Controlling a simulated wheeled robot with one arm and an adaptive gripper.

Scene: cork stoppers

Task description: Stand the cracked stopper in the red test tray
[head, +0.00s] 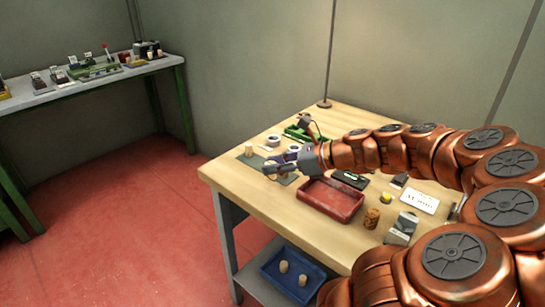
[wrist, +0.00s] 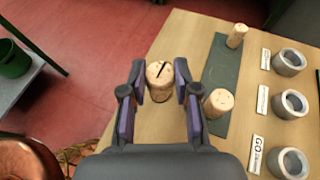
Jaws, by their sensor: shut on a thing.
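My gripper (wrist: 160,72) is shut on a pale cork stopper (wrist: 159,82) with a dark crack across its top. The stopper is upright between the fingertips; whether its base touches the table, I cannot tell. In the head view my gripper (head: 270,169) is over the table's left part, and the held stopper cannot be made out there. The red test tray (head: 318,208) is on the table, to the right of my gripper and nearer the camera. It looks empty.
Two other stoppers (wrist: 218,102) (wrist: 237,36) stand on or beside a grey-green mat (wrist: 222,65). Grey ring gauges (wrist: 289,103) with labels stand right of it. A dark cork (head: 371,218) stands right of the tray. A blue tray (head: 268,272) with stoppers is below the table.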

